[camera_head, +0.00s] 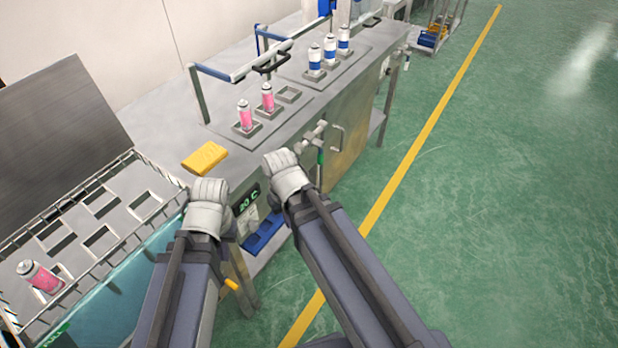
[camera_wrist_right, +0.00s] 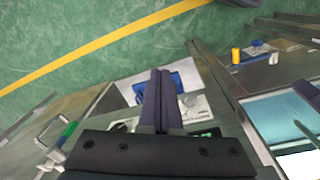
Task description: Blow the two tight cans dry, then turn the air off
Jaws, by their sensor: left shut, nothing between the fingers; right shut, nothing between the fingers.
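Two pink cans (camera_head: 245,116) (camera_head: 267,98) stand upright in square holders on the steel bench. An empty holder (camera_head: 289,94) is beside them. Another pink can (camera_head: 40,277) leans in the wire rack at left. Which cans are the tight ones cannot be told. A valve with a green handle (camera_head: 320,156) is on the bench front; green also shows in the right wrist view (camera_wrist_right: 69,131). My left gripper (camera_head: 209,190) is shut and empty at the bench's near corner. My right gripper (camera_head: 281,159) is shut and empty in front of the bench, left of the valve.
A yellow block (camera_head: 205,158) lies on the bench edge. Several blue-and-white cans (camera_head: 330,50) stand farther back. A blue-handled bar frame (camera_head: 228,73) rises behind the pink cans. A blue tray (camera_head: 263,233) sits low under my right gripper. The green floor at right is clear.

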